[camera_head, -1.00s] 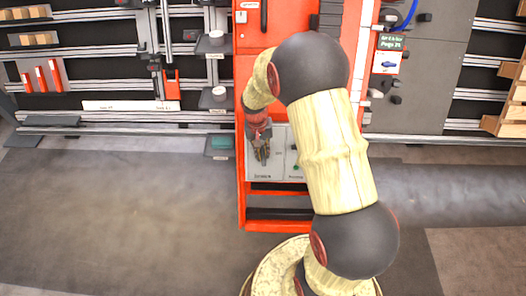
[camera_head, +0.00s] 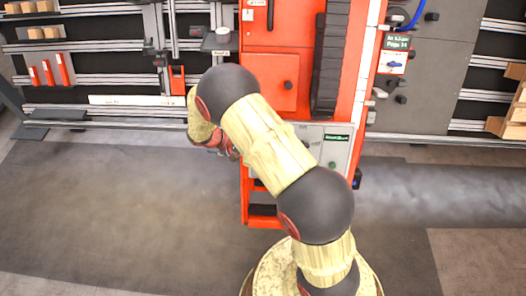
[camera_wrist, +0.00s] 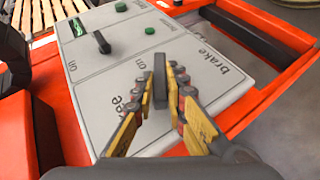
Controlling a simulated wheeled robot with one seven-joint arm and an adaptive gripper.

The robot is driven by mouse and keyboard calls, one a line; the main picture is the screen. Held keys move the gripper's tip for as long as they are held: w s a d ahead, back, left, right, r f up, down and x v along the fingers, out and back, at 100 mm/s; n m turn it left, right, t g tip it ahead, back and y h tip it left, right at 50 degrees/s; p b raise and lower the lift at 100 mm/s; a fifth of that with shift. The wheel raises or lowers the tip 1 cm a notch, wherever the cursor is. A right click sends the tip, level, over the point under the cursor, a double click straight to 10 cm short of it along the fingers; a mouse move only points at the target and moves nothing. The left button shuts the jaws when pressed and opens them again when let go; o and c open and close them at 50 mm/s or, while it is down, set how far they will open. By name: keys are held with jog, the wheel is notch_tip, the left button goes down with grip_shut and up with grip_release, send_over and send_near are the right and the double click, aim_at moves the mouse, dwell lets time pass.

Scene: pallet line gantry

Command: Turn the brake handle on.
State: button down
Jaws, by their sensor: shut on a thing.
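The dark brake handle (camera_wrist: 160,72) stands on a light grey control panel (camera_wrist: 85,88), seen in the wrist view. In the head view the panel (camera_head: 342,150) is partly covered by my arm; the handle and fingertips are hidden there.
The panel also carries a black switch (camera_wrist: 102,42), a green button (camera_wrist: 150,31) and a green display (camera_wrist: 77,27). It belongs to a red cabinet (camera_head: 270,75). A rack with shelves (camera_head: 100,85) stands at the left. Grey floor (camera_head: 120,200) at the front left is clear.

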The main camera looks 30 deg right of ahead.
jog(key=n+h, duration=0.1)
jog(key=h, duration=0.1)
jog(key=n+h, duration=0.1)
jog(key=f+n+t+h, duration=0.1)
jog(key=n+h, duration=0.1)
jog(key=shift+s+a+f+h+b, duration=0.1)
jog(key=shift+s+a+h+b, duration=0.05)
jog(key=shift+a+h+b, duration=0.2)
dwell(0.3)
jog(key=c, duration=1.9)
grip_release()
jog(key=shift+o, duration=0.5)
jog(key=v, duration=1.2)
jog(key=shift+f+n, duration=0.1)
jog(key=shift+n, duration=0.2)
